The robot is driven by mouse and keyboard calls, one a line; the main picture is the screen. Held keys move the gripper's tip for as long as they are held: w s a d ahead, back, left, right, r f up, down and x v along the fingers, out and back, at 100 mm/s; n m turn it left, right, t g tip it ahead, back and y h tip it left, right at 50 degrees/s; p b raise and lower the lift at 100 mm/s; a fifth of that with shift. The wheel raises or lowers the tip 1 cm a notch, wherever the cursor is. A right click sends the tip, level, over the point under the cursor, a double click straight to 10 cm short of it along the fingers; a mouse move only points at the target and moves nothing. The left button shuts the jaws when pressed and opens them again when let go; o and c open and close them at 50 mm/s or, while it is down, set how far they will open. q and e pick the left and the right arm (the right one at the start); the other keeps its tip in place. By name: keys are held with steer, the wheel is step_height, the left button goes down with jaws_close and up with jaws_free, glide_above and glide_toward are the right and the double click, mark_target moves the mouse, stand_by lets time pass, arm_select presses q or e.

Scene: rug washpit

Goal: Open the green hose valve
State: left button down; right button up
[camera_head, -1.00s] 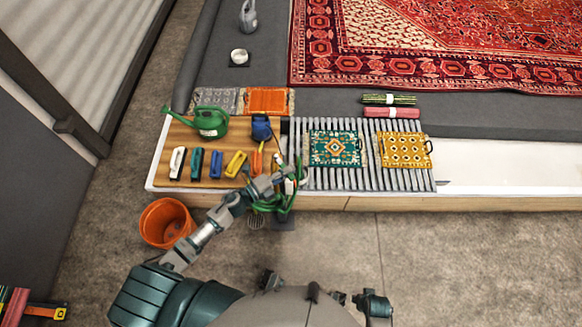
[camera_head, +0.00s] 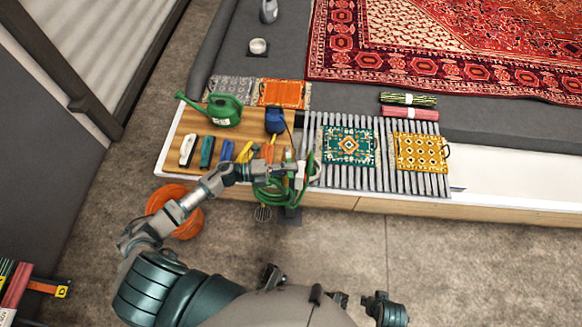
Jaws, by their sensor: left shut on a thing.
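The green hose (camera_head: 272,196) hangs in coils at the front edge of the bench, right of the wooden board. My left gripper (camera_head: 306,174) is at the right side of these coils, at the bench edge beside the slatted rack. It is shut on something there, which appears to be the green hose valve. The valve itself is mostly hidden by the fingers and too small to make out, so I cannot tell how its handle is turned.
Two small rugs (camera_head: 348,146) (camera_head: 420,152) lie on the slatted rack. An orange bucket (camera_head: 187,222) stands on the floor, partly behind my left arm.

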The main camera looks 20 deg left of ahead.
arm_select(q)
steer(key=shift+s+f, duration=0.25)
steer(key=shift+f, duration=0.2)
steer(key=c, duration=1.2)
jaws_free()
steer(key=shift+w+r, duration=0.1)
steer(key=shift+r, duration=0.05)
steer(key=shift+r, duration=0.1)
steer(key=shift+a, duration=0.15)
steer(key=v, duration=1.1)
steer(key=shift+a, duration=0.4)
steer(key=shift+f, duration=0.2)
